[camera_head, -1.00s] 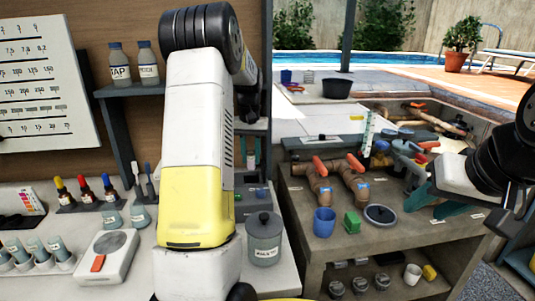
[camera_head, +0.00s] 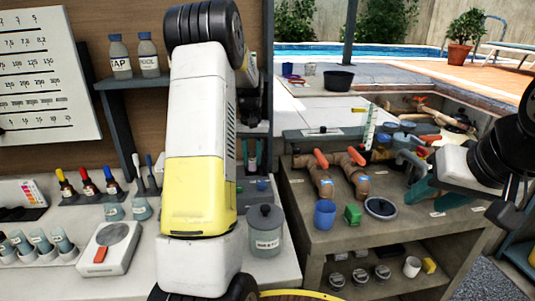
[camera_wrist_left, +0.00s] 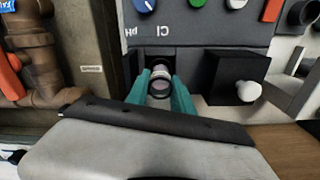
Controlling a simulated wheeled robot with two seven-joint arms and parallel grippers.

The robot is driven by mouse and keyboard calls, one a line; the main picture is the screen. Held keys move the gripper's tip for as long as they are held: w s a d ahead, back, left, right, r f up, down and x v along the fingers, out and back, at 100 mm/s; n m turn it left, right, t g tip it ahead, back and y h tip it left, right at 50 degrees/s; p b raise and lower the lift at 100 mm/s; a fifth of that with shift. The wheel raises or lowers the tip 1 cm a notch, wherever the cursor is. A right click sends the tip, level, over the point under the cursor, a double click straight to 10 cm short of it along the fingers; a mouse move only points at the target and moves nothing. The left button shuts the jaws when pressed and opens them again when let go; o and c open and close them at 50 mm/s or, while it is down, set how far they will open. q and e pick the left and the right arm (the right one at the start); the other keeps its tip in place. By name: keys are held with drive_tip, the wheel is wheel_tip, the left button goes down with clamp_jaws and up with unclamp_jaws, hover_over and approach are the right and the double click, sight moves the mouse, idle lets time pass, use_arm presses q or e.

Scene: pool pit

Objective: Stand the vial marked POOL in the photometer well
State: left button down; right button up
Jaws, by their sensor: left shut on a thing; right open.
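My left gripper (camera_wrist_left: 161,88) is shut on a small clear vial (camera_wrist_left: 159,72), seen nearly end-on between the teal fingers. I cannot read its marking. The vial is at a dark recess in a grey unit (camera_wrist_left: 215,35) marked Cl and pH, seemingly the photometer. I cannot tell whether the vial's far end is in a well. In the head view my left gripper (camera_head: 252,155) is partly hidden behind my own arm, in front of this unit. My right gripper (camera_head: 440,193) is open and empty above the stone counter on the right.
A black box with a white knob (camera_wrist_left: 246,91) sits right of the vial. A grey lidded pot (camera_head: 265,230) stands on the bench near my left arm. Vials in a rack (camera_head: 38,250), a white device (camera_head: 108,248) and dropper bottles (camera_head: 88,185) are left. Pipes (camera_head: 325,180) stand right.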

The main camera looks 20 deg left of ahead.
sight(252, 170)
use_arm(q)
drive_tip(key=shift+f, duration=0.65)
drive_tip(key=shift+f, duration=0.2)
drive_tip(key=shift+f, duration=0.55)
drive_tip(key=shift+s+f, duration=0.2)
drive_tip(key=shift+f, duration=0.3)
drive_tip(key=c, duration=1)
unclamp_jaws()
drive_tip(key=shift+c, duration=0.2)
drive_tip(key=shift+w+r, duration=0.15)
drive_tip(key=shift+r, duration=0.7)
drive_tip(key=shift+w+d+r, duration=0.1)
drive_tip(key=shift+r, duration=1.35)
drive_tip(key=shift+w+d+r, duration=0.1)
drive_tip(key=shift+r, duration=1.3)
drive_tip(key=shift+a, duration=0.1)
